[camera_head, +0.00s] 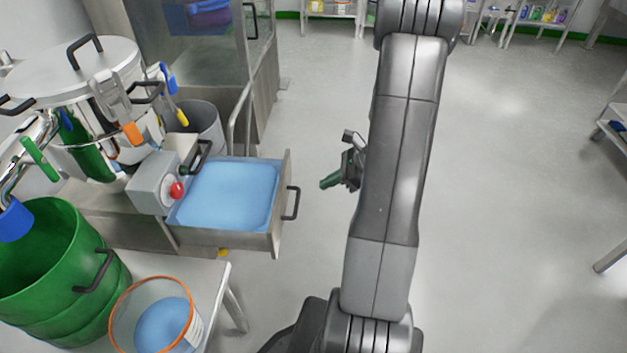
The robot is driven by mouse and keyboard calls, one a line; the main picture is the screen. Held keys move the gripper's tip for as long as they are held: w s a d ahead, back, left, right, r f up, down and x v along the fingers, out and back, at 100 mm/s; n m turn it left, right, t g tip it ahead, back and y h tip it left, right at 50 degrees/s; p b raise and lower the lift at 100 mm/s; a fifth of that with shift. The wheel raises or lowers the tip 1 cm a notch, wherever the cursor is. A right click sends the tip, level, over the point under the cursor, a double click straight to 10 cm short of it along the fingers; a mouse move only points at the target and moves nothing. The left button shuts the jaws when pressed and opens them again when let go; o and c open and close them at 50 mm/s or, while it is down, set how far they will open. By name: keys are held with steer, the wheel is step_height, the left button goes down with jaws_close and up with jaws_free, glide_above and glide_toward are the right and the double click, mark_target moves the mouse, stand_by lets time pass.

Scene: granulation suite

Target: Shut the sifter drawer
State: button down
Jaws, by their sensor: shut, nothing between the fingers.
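The sifter drawer (276,237) is a grey metal drawer standing open towards the right, with a blue tray or liner (229,196) inside. Its dark handle (292,203) is on the right front face. My gripper (329,181) shows partly to the left of my arm, with green fingertips pointing left towards the drawer front. It is shut and empty, apart from the handle with a gap of floor between them. The rest of the gripper is hidden behind my arm.
The sifter (82,70) with its lidded drum stands at the left. A control box with a red button (177,190) sits beside the drawer. A green drum (48,265) and an orange-rimmed tub (155,312) stand lower left.

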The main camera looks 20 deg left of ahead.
mark_target(280, 198)
steer(key=b+x, duration=0.1)
steer(key=x, duration=0.6)
steer(key=a+r+b+x, duration=0.1)
steer(key=x, duration=0.2)
steer(key=shift+s+a+f+b, duration=0.15)
steer(key=shift+s+a+b, duration=0.1)
steer(key=shift+s+b, duration=0.05)
steer(key=shift+s+a, duration=0.15)
steer(key=shift+a, duration=0.55)
steer(key=shift+s+a, duration=0.15)
steer(key=shift+a, duration=0.3)
steer(key=s+a+p, duration=0.2)
steer(key=s+a, duration=0.1)
steer(key=a, duration=1)
steer(key=s+a+p, duration=0.3)
steer(key=a, duration=1.1)
steer(key=shift+s+a, duration=0.25)
steer(key=shift+r, duration=0.25)
